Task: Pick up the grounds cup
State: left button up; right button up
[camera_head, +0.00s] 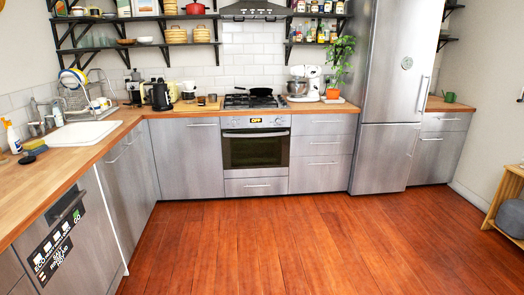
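Neither of my grippers is in view. I cannot tell for sure which thing is the grounds cup. A small dark green cup-like vessel (449,97) stands on the short wooden counter to the right of the fridge. A coffee machine (134,88) stands in the back left corner of the counter, with a black kettle (160,96) beside it. Small items around them are too small to make out. White cups or dishes (100,103) show at the dish rack (82,92) by the sink.
The wooden counter (128,119) runs along the left and back walls. A white sink (85,134), a stove with an oven (255,150), a stand mixer (304,83) and a steel fridge (392,90) line it. The wooden floor (300,245) is clear. A wooden shelf unit (506,195) stands at right.

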aim_at(201, 100)
jog(key=i, duration=2.3)
jog(key=i+l+u, duration=0.1)
jog(key=i, duration=1.05)
